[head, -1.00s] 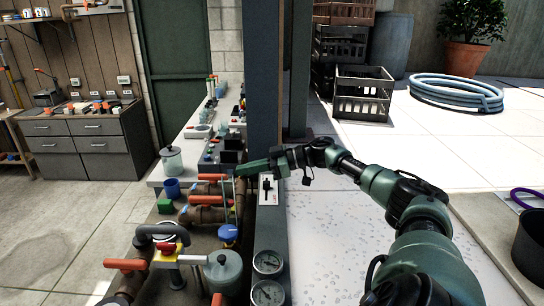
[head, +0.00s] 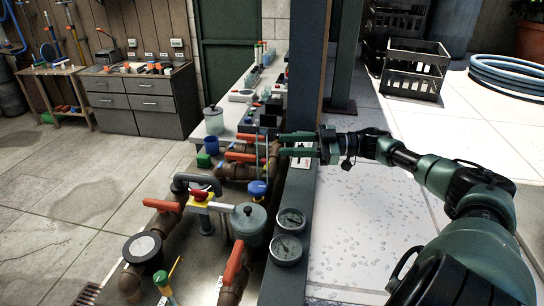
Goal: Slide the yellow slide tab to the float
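My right gripper (head: 281,144) reaches in from the right, beside the grey post. Its two green fingers are parallel, one above the other, with a visible gap between them, and point left. Just left of the fingertips stand thin upright light-coloured tubes (head: 258,166), in front of orange-handled pipes. I cannot make out a yellow slide tab or a float on them; they are too small or hidden by the fingers. I cannot tell whether the fingertips touch the tubes. My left gripper is out of view.
Brown pipes with orange valve handles (head: 235,262), a grey-green pot (head: 249,224), a blue knob (head: 258,189) and two dial gauges (head: 286,249) crowd the area below. A white switch plate (head: 302,161) sits behind the gripper. Free floor lies left.

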